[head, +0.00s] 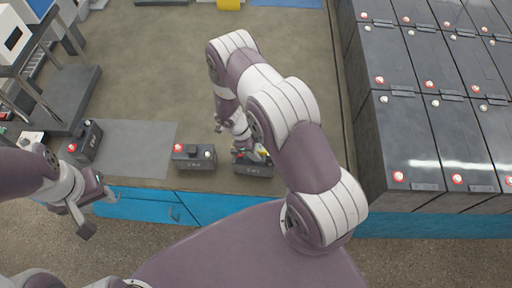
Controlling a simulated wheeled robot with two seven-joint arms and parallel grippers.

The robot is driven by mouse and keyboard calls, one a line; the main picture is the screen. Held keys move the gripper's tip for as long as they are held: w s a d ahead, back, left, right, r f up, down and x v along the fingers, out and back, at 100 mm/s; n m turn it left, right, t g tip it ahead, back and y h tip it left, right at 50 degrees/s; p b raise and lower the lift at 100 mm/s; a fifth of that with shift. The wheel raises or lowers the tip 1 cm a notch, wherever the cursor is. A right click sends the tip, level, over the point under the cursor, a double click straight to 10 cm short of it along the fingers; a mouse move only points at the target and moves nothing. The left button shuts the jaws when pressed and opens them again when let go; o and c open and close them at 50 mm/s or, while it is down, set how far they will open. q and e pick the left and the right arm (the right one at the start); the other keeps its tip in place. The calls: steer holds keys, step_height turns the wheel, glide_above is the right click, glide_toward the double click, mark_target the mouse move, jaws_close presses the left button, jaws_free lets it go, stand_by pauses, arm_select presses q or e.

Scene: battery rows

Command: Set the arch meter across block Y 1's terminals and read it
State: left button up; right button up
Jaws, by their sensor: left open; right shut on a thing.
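A dark block (252,168) stands upright near the bench's front edge, under my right gripper. Its label is too small to read, so I cannot tell whether it is Y 1. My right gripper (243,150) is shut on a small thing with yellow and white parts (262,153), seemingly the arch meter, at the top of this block. Gripper and arm hide much of it, and I cannot tell whether it touches the terminals. A similar block (193,159) with red and white terminals stands just left. My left gripper (97,207) is open and empty at the lower left.
Another block (86,142) stands at the left, beside a grey mat (135,140). Rows of tall dark batteries (400,150) fill the right. A grey stand (65,100) with a white device (12,40) is at the upper left. The bench middle is clear.

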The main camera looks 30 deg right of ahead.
stand_by(0.4)
steer(key=shift+f+b, duration=0.85)
steer(key=shift+f, duration=0.35)
steer(key=o, duration=1.4)
steer(key=shift+c, duration=0.2)
steer(key=b+v, duration=0.2)
steer(key=v, duration=0.9)
steer(key=shift+a+r, duration=0.1)
steer(key=shift+r, duration=0.25)
steer(key=shift+a+r, duration=0.15)
steer(key=shift+r, duration=0.35)
steer(key=shift+w, duration=0.1)
